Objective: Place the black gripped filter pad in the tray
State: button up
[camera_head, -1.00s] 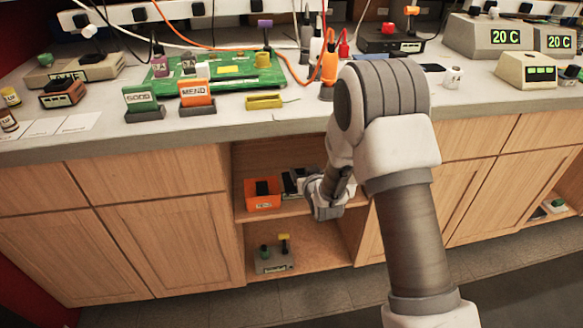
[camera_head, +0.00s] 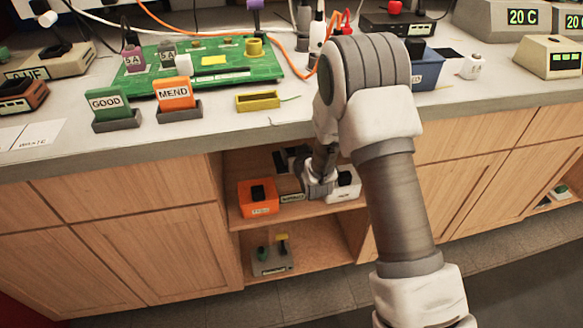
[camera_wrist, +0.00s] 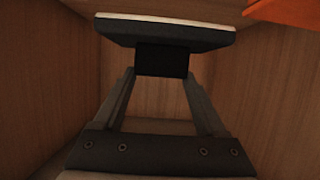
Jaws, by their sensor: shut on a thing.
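My gripper (camera_wrist: 161,76) is shut on the black grip block of the filter pad (camera_wrist: 165,32) in the wrist view. The pad is a flat dark slab with a pale edge, held beyond the fingertips. In the head view my gripper (camera_head: 308,180) is inside the open cabinet shelf, between an orange bin and a white box. A dark shape with pale parts beside it seems to be the pad, but it is small and partly hidden. A shallow yellow tray (camera_head: 258,101) lies on the counter; I cannot tell whether it is the tray meant.
The orange bin (camera_head: 258,197) holds a black block; the white box (camera_head: 346,184) is to the right. A grey box (camera_head: 271,262) stands on the lower shelf. Cabinet walls and the counter edge (camera_head: 180,155) enclose the space. Above are GOOD and MEND signs and a blue bin (camera_head: 427,72).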

notch_tip(320, 180, down, 8)
jog(key=shift+b, duration=1.25)
jog(key=o, duration=1.3)
jog(key=shift+f, duration=0.1)
